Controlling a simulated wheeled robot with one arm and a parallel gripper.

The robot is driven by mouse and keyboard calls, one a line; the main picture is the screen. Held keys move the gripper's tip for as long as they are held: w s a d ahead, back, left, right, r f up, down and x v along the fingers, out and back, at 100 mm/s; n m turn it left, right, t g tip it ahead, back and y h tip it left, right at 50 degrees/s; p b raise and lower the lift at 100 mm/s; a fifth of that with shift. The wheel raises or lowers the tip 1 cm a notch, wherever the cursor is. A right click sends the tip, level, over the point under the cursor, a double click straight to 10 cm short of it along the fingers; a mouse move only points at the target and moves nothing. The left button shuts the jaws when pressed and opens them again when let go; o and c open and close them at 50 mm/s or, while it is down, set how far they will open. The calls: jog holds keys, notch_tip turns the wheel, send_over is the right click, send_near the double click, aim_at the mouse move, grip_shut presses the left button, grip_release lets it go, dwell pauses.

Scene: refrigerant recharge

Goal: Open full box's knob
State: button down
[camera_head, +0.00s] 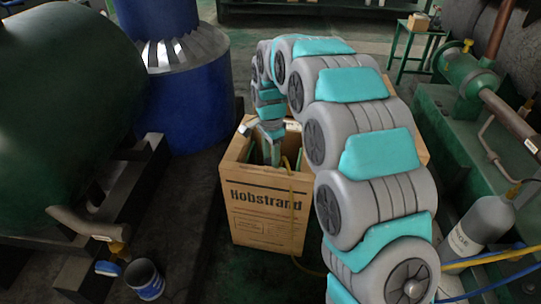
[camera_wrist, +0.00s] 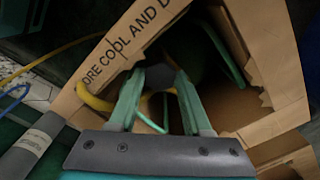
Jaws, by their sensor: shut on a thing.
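The cardboard box (camera_head: 262,213) marked "Hobstrand" stands open on the floor in the middle of the head view. Its brown walls also surround the wrist view (camera_wrist: 272,45). My gripper (camera_head: 272,155) reaches down into the box's open top. In the wrist view, the green fingers of my gripper (camera_wrist: 163,75) slant in towards each other and are shut on a small dark grey part, which I take for the knob (camera_wrist: 157,78). The knob is mostly hidden by the fingers and shadow, so its turn cannot be told. A yellow hose (camera_wrist: 95,101) curves beside the left finger.
A large green tank (camera_head: 65,95) is at left, with a blue drum (camera_head: 190,105) behind. A grey cylinder (camera_head: 478,228) stands at right by green machinery (camera_head: 450,125). A small blue can (camera_head: 145,279) is at lower left. Dark floor is clear left of the box.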

jog(key=n+p, duration=0.1)
jog(key=n, duration=0.2)
jog(key=shift+r+n, duration=0.1)
jog(key=shift+n, duration=0.2)
jog(key=n+p, duration=0.1)
jog(key=n, duration=0.2)
jog(key=shift+n, duration=0.3)
jog(key=n+p, duration=0.2)
jog(key=n, duration=0.4)
jog(key=n+p, duration=0.1)
jog(key=n, duration=0.5)
jog(key=shift+n, duration=0.3)
jog(key=n+p, duration=0.1)
jog(key=n, duration=0.5)
jog(key=shift+n, duration=0.3)
jog(key=shift+c, duration=1.7)
grip_release()
